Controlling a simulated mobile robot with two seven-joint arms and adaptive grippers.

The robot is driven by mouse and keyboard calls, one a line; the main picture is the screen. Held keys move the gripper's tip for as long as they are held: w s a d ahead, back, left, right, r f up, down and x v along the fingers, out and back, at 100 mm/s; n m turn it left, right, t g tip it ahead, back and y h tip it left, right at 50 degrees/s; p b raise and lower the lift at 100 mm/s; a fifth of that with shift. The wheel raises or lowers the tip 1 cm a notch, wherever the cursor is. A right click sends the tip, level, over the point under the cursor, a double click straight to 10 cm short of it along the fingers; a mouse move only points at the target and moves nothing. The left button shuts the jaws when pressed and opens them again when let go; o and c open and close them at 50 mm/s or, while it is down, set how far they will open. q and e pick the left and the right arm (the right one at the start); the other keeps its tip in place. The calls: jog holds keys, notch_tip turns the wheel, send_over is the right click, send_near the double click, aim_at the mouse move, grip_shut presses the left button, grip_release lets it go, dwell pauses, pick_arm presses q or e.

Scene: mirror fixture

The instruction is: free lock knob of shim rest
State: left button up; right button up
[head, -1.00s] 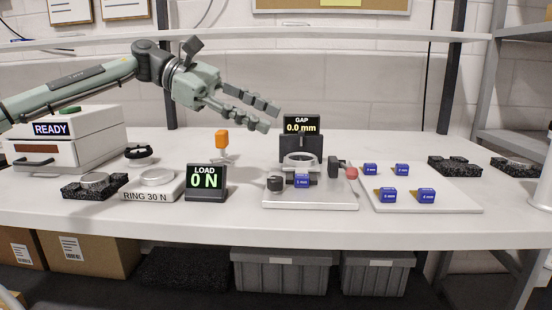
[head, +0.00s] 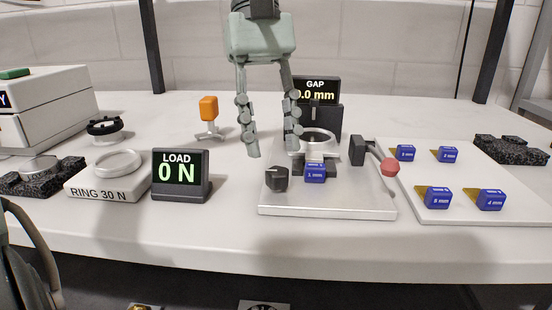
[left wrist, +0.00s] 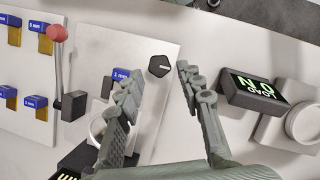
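The lock knob (head: 276,178) is a black knob with a light pointer line. It stands at the front left of the pale fixture plate (head: 330,208). Beside it is the shim rest with a blue 1 mm shim (head: 315,173) on it. My left gripper (head: 272,150) points down above the knob, fingers spread and empty. In the left wrist view the knob (left wrist: 160,66) shows between and beyond the open fingertips (left wrist: 157,72), with no visible contact. The blue shim (left wrist: 122,76) there is partly hidden by a finger.
A ring-shaped mirror holder (head: 319,140) and the GAP display (head: 316,90) stand behind. A red-tipped lever (head: 390,167) is at right, beside a white board (head: 462,210) with several blue shims. The LOAD display (head: 180,176) reads 0 N at left.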

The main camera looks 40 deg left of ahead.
aim_at(277, 170)
pick_arm(q)
jog(key=shift+x, duration=1.9)
jog(key=shift+w, duration=0.1)
pick_arm(e)
jog(key=shift+r, duration=0.3)
pick_arm(q)
grip_shut()
